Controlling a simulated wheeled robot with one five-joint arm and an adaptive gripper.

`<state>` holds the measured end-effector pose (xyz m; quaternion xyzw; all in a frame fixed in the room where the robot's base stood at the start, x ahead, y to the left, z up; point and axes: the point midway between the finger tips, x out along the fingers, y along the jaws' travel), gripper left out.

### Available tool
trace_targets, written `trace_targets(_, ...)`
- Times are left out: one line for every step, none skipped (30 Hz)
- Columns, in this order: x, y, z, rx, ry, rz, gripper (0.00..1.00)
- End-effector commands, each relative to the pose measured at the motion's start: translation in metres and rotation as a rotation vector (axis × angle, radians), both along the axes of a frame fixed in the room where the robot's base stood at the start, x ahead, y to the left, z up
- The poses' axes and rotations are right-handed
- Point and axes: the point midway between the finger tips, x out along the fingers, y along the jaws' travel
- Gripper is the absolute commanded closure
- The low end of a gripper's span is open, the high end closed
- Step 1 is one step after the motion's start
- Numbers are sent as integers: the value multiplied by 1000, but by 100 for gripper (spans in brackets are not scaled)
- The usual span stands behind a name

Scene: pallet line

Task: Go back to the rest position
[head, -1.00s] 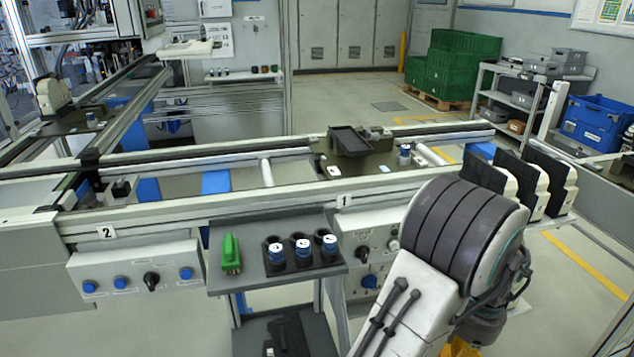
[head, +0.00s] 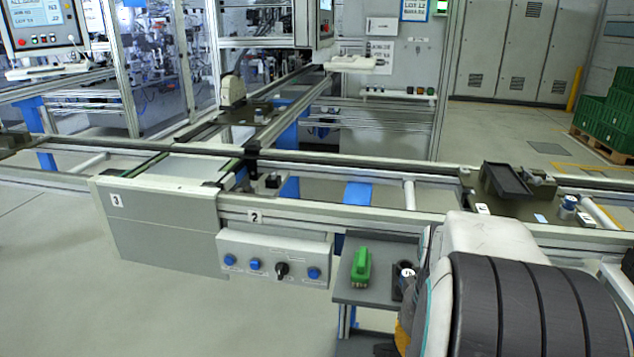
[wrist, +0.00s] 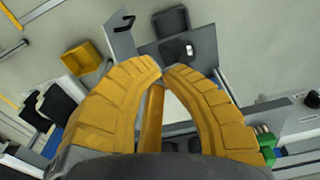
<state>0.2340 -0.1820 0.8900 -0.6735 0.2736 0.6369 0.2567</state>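My gripper (wrist: 162,70) shows in the wrist view as two curved yellow fingers. Their tips meet or nearly meet, and nothing shows held between them. In the head view my arm fills the lower right and hides most of the gripper; only a bit of yellow shows at its left edge. The gripper is close to the small grey shelf (head: 352,292) in front of the line. No other object is named by the task.
The conveyor line (head: 330,218) crosses behind. Open floor (head: 70,290) lies at the left. The wrist view shows a yellow bin (wrist: 82,58).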

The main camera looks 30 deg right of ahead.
Motion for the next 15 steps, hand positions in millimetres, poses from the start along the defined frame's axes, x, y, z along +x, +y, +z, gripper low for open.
trace_targets(9, 19, 4, -13, -13, 76, 100)
trace_targets(12, 29, 6, -18, -19, 115, 100)
trace_targets(17, 42, 8, -25, -29, 169, 100)
trace_targets(19, 52, 9, -29, -36, 208, 100)
trace_targets(21, 62, 11, -35, -45, 247, 100)
trace_targets(23, 75, 13, -40, -55, 299, 100)
trace_targets(24, 85, 14, -44, -62, 338, 100)
trace_targets(24, 94, 15, -48, -71, 376, 100)
trace_targets(24, 106, 16, -51, -80, 422, 100)
trace_targets(24, 113, 17, -53, -87, 455, 100)
trace_targets(23, 120, 17, -57, -94, 484, 100)
trace_targets(22, 129, 18, -57, -101, 522, 100)
trace_targets(21, 135, 18, -60, -108, 548, 100)
trace_targets(20, 140, 18, -60, -113, 572, 100)
trace_targets(18, 147, 19, -62, -120, 603, 100)
